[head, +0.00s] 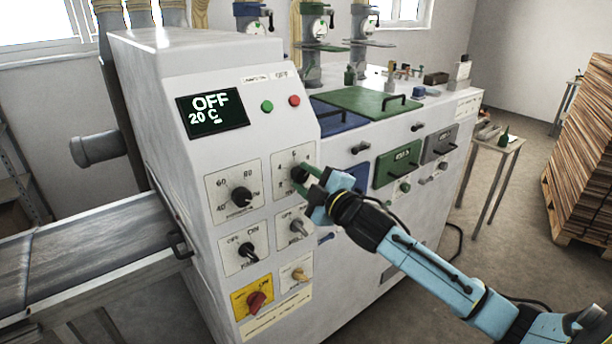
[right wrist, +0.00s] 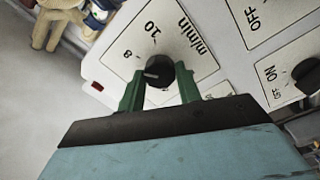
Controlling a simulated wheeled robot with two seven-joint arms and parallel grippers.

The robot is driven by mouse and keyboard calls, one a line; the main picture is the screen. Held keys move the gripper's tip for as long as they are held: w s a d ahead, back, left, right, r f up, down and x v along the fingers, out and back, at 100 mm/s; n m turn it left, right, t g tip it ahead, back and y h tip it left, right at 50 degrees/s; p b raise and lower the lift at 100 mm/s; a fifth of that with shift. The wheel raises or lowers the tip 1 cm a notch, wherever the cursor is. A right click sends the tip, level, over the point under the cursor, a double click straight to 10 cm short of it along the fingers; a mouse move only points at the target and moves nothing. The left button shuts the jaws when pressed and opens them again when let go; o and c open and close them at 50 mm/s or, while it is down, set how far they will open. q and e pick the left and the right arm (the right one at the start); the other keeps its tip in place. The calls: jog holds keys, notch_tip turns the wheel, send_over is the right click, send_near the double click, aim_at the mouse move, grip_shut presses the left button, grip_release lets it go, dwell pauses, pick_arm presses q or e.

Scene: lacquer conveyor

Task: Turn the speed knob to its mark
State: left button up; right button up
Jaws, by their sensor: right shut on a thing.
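The speed knob (right wrist: 160,72) is round and black with a pale pointer line. It sits on a white dial plate (right wrist: 190,50) marked 8, 10 and m/min. In the right wrist view the pointer line points left, a little below the 8. In the head view the knob (head: 299,174) is partly covered by my right gripper (head: 308,181). The green fingers of that gripper (right wrist: 160,88) are shut on the knob, one on each side. The lower part of the dial is hidden by the gripper. A small red mark (right wrist: 97,86) shows near the plate's edge. My left gripper is out of view.
The display (head: 212,108) reads OFF and 20 C. A temperature knob (head: 241,197), other switches (head: 248,252) and a red knob on a yellow plate (head: 256,301) are close by. A conveyor belt (head: 90,245) runs left. Green and red buttons (head: 280,103) sit above.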

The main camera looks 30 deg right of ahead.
jog(key=shift+m, duration=0.4)
jog(key=o, duration=1)
jog(key=s+b, duration=0.2)
jog(key=s, duration=1.1)
jog(key=shift+s+d+f+b, duration=0.2)
jog(key=shift+d+b, duration=0.1)
jog(key=shift+d, duration=0.15)
